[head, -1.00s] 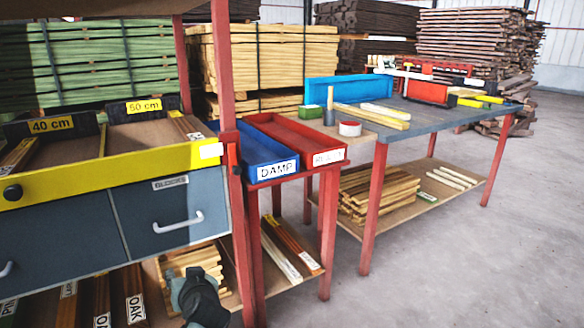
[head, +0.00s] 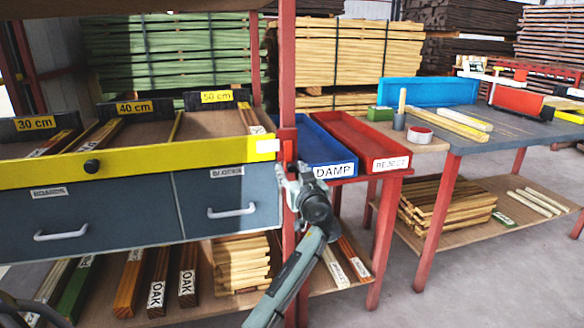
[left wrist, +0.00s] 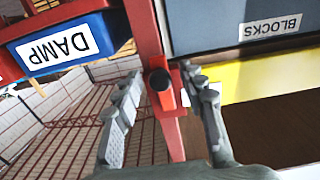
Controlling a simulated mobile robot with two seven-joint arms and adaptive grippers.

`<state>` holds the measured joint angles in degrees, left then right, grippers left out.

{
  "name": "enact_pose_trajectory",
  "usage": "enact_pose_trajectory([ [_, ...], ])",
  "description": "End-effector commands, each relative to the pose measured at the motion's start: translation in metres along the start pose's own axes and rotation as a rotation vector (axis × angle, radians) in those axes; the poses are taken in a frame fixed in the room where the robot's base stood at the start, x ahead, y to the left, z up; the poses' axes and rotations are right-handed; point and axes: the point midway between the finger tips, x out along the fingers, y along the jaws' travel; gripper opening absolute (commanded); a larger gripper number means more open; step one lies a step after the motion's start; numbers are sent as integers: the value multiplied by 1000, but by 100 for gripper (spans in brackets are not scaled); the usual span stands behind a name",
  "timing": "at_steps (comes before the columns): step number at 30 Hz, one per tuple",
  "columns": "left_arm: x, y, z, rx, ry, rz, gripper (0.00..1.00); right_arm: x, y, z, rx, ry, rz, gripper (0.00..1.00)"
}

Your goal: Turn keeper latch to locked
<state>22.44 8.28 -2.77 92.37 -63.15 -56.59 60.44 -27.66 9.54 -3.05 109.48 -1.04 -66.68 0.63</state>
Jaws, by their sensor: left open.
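The keeper latch (head: 289,148) is a small red piece with a dark part, on the red upright post at the right end of the yellow bar (head: 130,166). In the left wrist view the latch (left wrist: 162,88) shows a dark round end and a red lever. My left gripper (head: 292,172) is at the post, just below the latch in the head view. In the left wrist view its open fingers (left wrist: 160,78) stand one on each side of the latch, with gaps visible. Contact cannot be told. My right gripper is not in view.
A blue DAMP tray (head: 338,168) and a red REJECT tray (head: 390,162) sit close right of the post. Grey drawers (head: 85,215) with handles are on the left below the bar. A grey-topped table (head: 480,128) stands farther right. Boards lie on the lower shelves.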

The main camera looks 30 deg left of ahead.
Motion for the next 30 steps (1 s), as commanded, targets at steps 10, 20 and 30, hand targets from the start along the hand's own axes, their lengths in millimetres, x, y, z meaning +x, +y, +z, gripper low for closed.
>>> enact_pose_trajectory([
  [10, 11, -1, 1, 0, -2, -1, 41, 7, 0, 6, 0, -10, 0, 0],
  [20, 11, -1, 1, 0, -2, -1, 7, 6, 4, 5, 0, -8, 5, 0],
  [30, 10, 0, 1, 0, -2, 0, 0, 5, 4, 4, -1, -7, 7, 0],
])
